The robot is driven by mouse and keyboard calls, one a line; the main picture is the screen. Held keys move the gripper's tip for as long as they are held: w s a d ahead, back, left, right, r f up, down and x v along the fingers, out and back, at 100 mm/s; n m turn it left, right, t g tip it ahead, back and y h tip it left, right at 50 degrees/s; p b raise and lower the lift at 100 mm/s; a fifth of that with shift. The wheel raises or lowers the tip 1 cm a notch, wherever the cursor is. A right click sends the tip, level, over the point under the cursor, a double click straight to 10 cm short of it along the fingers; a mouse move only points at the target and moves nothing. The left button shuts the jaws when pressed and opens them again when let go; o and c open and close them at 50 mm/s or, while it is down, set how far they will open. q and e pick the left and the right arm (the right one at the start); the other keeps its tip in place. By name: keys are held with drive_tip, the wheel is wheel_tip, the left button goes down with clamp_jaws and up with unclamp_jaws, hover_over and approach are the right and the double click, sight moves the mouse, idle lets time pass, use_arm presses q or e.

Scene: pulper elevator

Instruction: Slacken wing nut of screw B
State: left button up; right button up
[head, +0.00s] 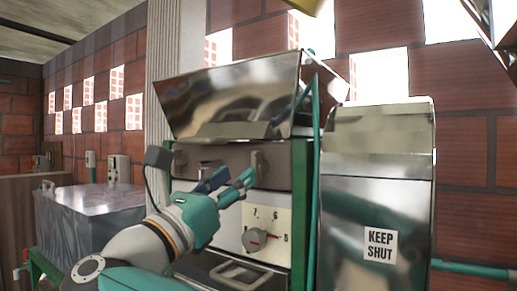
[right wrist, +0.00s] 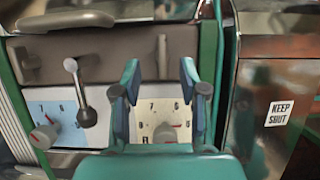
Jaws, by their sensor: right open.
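A grey wing nut (head: 259,166) sits upright at the right end of the machine's grey-brown bar; it also shows in the right wrist view (right wrist: 162,55), in the gap between my fingertips. A second one (head: 179,162) is at the bar's left end. My right gripper (head: 232,180) is open and empty in front of the bar, pointing at the right wing nut. In the right wrist view its fingers (right wrist: 160,80) stand on both sides of that nut in the picture; contact cannot be told. My left gripper is not in view.
A dial with red pointer (head: 255,240) is below the bar; another dial (right wrist: 42,137) and a ball-topped lever (right wrist: 72,66) are to the left. A green post (head: 301,200) and metal cabinet with a KEEP SHUT sign (head: 380,245) stand right. A metal hopper (head: 235,100) is above.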

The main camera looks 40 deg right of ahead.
sight(251, 163)
drive_tip(key=p+x, duration=0.2)
drive_tip(key=x, duration=0.3)
drive_tip(key=shift+w+d+r, duration=0.2)
drive_tip(key=shift+w+d, duration=0.05)
drive_tip(key=shift+d, duration=0.35)
